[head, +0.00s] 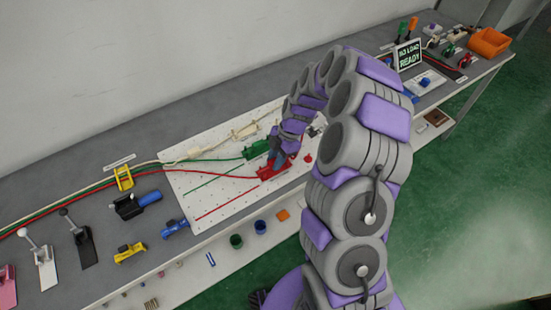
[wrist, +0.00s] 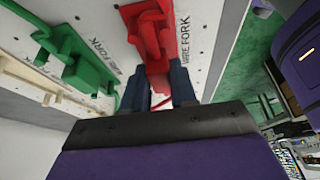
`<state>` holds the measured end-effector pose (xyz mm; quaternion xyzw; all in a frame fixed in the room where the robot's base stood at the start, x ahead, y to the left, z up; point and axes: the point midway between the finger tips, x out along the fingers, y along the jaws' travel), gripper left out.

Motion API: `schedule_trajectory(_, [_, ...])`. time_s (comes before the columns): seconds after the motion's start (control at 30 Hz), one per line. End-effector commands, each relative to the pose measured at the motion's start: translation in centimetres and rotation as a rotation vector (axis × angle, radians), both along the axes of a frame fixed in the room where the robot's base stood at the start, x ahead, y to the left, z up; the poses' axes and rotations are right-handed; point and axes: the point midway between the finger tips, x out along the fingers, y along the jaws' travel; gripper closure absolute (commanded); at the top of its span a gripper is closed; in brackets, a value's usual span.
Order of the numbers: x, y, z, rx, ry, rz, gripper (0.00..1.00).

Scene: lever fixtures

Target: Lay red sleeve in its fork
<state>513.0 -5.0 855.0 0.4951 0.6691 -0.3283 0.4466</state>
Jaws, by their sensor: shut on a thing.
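The red fork (head: 267,174) is fixed on the white pegboard in the head view, at the end of the red line. In the wrist view the red fork (wrist: 145,22) is at top centre, next to a "WIRE FORK" label. My gripper (head: 277,163) is right at the red fork. In the wrist view my gripper (wrist: 157,82) has its dark fingers on either side of a red piece, the red sleeve (wrist: 158,70), and is shut on it. A thin red strand shows between the fingers. Whether the sleeve lies inside the fork or just over it cannot be told.
A green fork (head: 257,150) and a cream fork (head: 245,132) stand beyond the red one on the pegboard (head: 215,192). Yellow, black and blue fixtures and levers fill the bench's left. A sign reading "NO LOAD READY" (head: 409,55) stands at the back right.

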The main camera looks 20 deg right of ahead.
Motion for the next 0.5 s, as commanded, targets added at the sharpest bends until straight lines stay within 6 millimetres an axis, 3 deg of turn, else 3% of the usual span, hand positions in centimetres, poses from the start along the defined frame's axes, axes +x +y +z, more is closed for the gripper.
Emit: schedule_trajectory(0.5, [0.0, 0.0, -1.1, -0.001, -0.001, 0.001, 1.00])
